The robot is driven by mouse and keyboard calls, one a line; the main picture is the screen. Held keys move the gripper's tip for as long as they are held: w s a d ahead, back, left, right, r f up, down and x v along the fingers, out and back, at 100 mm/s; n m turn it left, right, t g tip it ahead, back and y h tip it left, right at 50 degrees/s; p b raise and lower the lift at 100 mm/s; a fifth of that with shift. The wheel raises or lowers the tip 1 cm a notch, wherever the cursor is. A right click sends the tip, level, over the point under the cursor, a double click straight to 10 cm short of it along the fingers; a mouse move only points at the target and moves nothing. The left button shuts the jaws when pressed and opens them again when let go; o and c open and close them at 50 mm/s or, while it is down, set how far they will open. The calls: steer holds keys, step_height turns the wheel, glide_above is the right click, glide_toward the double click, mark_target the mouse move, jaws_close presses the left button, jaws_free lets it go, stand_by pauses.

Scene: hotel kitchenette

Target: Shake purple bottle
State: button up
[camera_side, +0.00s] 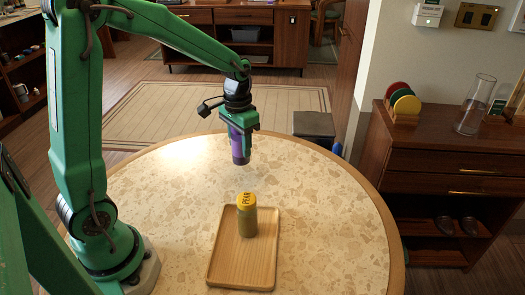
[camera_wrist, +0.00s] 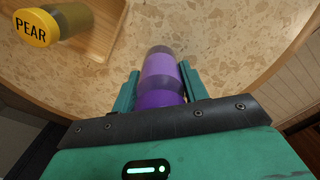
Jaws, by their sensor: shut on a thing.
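The purple bottle (camera_side: 239,146) hangs upright from my gripper (camera_side: 241,134) in the side view, clear of the round table's surface. In the wrist view the purple bottle (camera_wrist: 160,80) sits between the two green fingers of my gripper (camera_wrist: 159,90), which is shut on it. The upper part of the bottle is hidden by the gripper.
A yellow bottle (camera_side: 247,215) labelled PEAR stands on a wooden tray (camera_side: 227,262) below and in front of my gripper. The speckled round table (camera_side: 330,225) is otherwise clear. A wooden cabinet (camera_side: 440,185) stands beyond its right edge.

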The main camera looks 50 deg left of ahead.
steer(key=shift+r, duration=0.1)
steer(key=shift+r, duration=1.4)
step_height(320, 180, up, 5)
steer(key=shift+r, duration=0.1)
steer(key=shift+f, duration=2.65)
